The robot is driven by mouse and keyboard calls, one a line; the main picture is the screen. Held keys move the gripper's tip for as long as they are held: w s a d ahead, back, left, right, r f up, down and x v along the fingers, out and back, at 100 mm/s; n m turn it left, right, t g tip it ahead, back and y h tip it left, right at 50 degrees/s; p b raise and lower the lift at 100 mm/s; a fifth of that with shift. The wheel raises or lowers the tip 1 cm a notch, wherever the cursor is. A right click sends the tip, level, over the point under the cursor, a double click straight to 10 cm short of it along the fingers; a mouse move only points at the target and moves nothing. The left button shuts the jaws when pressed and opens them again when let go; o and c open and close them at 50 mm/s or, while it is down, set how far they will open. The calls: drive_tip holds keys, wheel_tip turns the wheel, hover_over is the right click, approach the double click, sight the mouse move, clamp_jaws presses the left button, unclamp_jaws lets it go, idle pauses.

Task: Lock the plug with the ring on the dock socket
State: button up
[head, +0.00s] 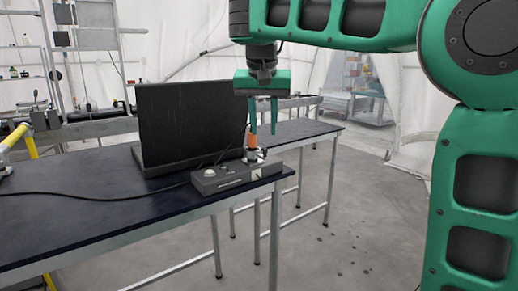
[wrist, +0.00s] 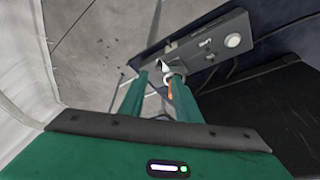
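The dock (head: 232,179) is a dark grey box lying on the table near its right end. The plug (head: 252,140), with an orange body, stands upright at the dock's far right part. A pale metallic ring (head: 254,155) shows around its lower end, at the socket. My gripper (head: 264,131) points down over the plug, with its two green fingers apart. In the wrist view the fingers (wrist: 158,82) are spread. The plug (wrist: 169,91) and ring (wrist: 174,76) show close to the right finger, which partly hides the plug. I cannot tell whether they touch.
A large black panel (head: 190,125) stands on the dark table (head: 110,223) behind the dock. A round white knob (head: 209,173) is on the dock. A black cable (head: 95,196) runs left across the table. The floor right of the table is clear.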

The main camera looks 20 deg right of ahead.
sight(265, 158)
drive_tip(key=x, duration=0.7)
drive_tip(key=shift+w+d+f, duration=0.1)
drive_tip(key=shift+d+f, duration=0.1)
drive_tip(key=shift+f, duration=0.15)
